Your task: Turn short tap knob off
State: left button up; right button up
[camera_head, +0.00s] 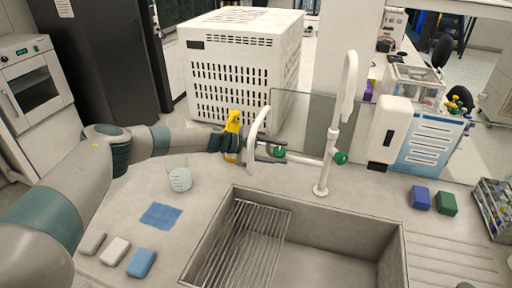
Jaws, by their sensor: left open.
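The short tap (254,143) is a white curved spout at the back edge of the sink. Its green knob (280,152) sits just right of the spout. My left gripper (284,150) reaches in from the left behind or around the spout, with its dark fingers apart above and below the knob's level. It is open; whether the fingers touch the knob I cannot tell. The tall white tap (334,130) stands to the right, with its own green knob (341,158). My right gripper is not in view.
A yellow object (232,121) is close behind my left wrist. The sink (315,205) with a wire rack (240,245) lies in front. A beaker (180,180), blue cloth (161,216) and several sponges (142,263) lie left. A white dispenser (390,133) stands right of the tall tap.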

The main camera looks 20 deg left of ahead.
pick_arm(q)
jog(key=b+v, duration=0.4)
jog(key=v, duration=1.3)
jog(key=shift+w+r, duration=0.1)
